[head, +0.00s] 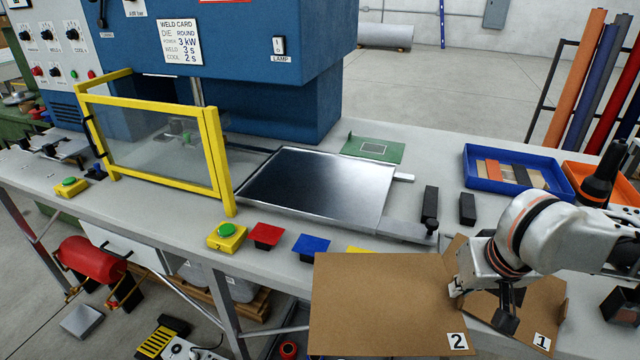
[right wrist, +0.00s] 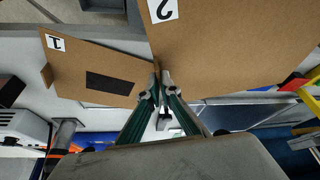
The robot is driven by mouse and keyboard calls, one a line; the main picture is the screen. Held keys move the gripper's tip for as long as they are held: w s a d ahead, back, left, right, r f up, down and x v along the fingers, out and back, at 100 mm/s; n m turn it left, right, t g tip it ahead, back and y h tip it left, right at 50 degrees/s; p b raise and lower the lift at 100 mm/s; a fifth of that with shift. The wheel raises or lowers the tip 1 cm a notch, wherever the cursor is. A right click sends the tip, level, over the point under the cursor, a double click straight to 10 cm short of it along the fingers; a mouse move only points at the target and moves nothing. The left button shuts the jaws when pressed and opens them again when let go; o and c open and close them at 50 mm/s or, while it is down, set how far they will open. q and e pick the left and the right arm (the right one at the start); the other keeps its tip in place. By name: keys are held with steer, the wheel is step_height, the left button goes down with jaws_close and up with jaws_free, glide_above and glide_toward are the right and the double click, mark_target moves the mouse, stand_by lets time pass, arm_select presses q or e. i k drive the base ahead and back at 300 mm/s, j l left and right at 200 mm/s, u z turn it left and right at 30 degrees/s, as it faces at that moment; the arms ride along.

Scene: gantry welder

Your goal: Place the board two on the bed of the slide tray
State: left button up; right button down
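Board two (head: 385,305) is a brown flat board with a white "2" label at its lower right corner. My right gripper (head: 482,298) is at its right edge and looks shut on it; the right wrist view shows the fingertips (right wrist: 161,82) closed together at the edge of board two (right wrist: 235,40). The board reaches out over the table's front edge. The slide tray (head: 320,195) has a dark, bare, shiny bed and lies behind and left of the board. Board one (head: 515,310), labelled "1", lies right of board two, partly hidden by my gripper. My left gripper is not in view.
A yellow-framed clear guard (head: 213,165) stands left of the tray. A green push button (head: 227,235), a red block (head: 264,235) and a blue block (head: 311,246) sit along the front edge. A blue bin (head: 480,180) and black blocks (head: 467,208) stand to the right.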

mark_target(321, 180)
steer(key=l+u, duration=0.2)
steer(key=u, duration=0.85)
steer(key=i+l, duration=0.25)
